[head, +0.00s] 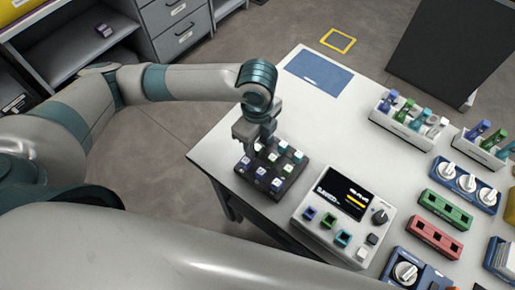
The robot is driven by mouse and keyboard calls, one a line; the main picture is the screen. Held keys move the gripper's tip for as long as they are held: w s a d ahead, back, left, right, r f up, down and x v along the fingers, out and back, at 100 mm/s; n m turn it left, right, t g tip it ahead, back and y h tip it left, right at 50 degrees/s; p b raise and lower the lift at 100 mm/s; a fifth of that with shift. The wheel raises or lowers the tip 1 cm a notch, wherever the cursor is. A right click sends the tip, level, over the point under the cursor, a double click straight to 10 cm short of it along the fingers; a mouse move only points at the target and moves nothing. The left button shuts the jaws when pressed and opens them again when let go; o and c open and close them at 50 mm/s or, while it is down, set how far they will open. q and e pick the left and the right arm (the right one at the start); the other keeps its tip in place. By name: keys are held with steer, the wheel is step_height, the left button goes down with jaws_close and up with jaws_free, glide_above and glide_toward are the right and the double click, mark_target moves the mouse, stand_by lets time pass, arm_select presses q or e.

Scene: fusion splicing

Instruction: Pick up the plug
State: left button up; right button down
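A dark tray (272,193) near the table's left corner holds several small plugs with blue, white and teal tops. One blue-topped plug (261,185) shows at the front of it. Which plug the task means cannot be told. My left gripper (256,151) points down over the back left part of the tray, its fingers close to the plugs there. It hides some of them. Whether its fingers are open or shut on a plug is too small to tell. My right gripper is not in view.
A white device (343,212) with a screen, coloured sockets and a knob stands right of the tray. Racks of coloured plugs (403,119), a green block (445,209) and a red block (434,238) lie further right. A blue mat (319,74) lies at the back; the table's middle is clear.

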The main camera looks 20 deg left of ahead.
arm_select(q)
jaws_close()
steer(key=shift+r, duration=0.1)
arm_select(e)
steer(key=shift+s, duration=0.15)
